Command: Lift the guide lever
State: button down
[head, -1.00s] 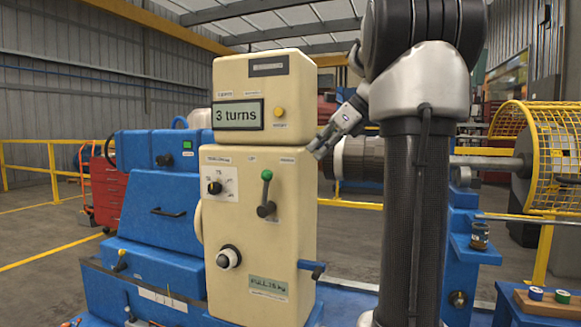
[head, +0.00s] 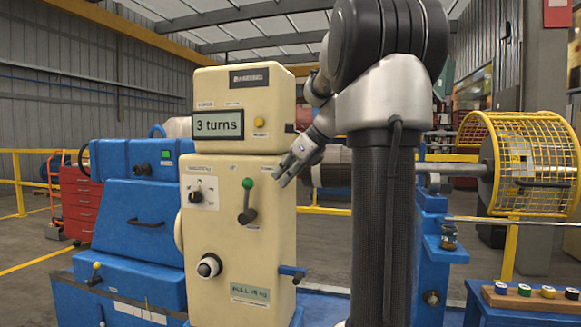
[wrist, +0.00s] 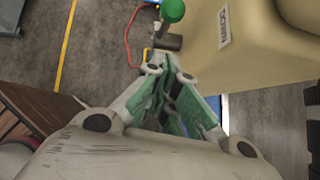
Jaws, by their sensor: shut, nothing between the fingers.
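The lever (head: 247,204) is a short dark metal arm with a green knob on the front of the cream machine (head: 235,250); it points up. Its green knob (wrist: 172,10) shows at the top of the wrist view, ahead of the fingertips. My gripper (head: 279,181) is to the right of the lever at about knob height in the head view, apart from it. The fingers (wrist: 165,72) are shut with nothing between them. Whether this is the guide lever cannot be read from its small label.
The cream machine has a display (head: 218,124) reading "3 turns", a dial (head: 196,197), a round knob (head: 209,266) and a blue-tipped side handle (head: 292,272). A yellow mesh guard (head: 535,160) and a rack of coloured spools (head: 530,295) are at right.

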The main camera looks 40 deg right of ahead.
aim_at(251, 181)
jog(key=shift+w+a+f, duration=0.45)
jog(key=shift+w+a, duration=0.05)
jog(key=shift+w, duration=0.45)
jog(key=shift+w+a+f, duration=0.4)
jog(key=shift+w+a, duration=0.1)
jog(key=shift+w, duration=0.4)
jog(key=shift+w+a+f, duration=0.45)
jog(key=shift+w+a, duration=0.05)
jog(key=shift+w, duration=0.45)
jog(key=shift+a, duration=0.1)
jog(key=shift+w+a+r+g, duration=0.2)
jog(key=shift+w+g, duration=0.1)
jog(key=shift+g, duration=0.1)
jog(key=shift+w+a+r+g+h, duration=0.3)
jog(key=shift+w+a+g+h, duration=0.15)
jog(key=shift+w, duration=0.1)
jog(key=shift+w+a+r+g+h, duration=0.25)
jog(key=shift+w+a+g+h, duration=0.15)
jog(key=shift+w, duration=0.15)
jog(key=shift+w+a+r, duration=0.1)
jog(key=shift+w+a, duration=0.55)
jog(key=shift+w, duration=0.15)
jog(key=shift+w+a+r, duration=0.1)
jog(key=shift+w+a, duration=0.5)
jog(key=shift+w, duration=0.2)
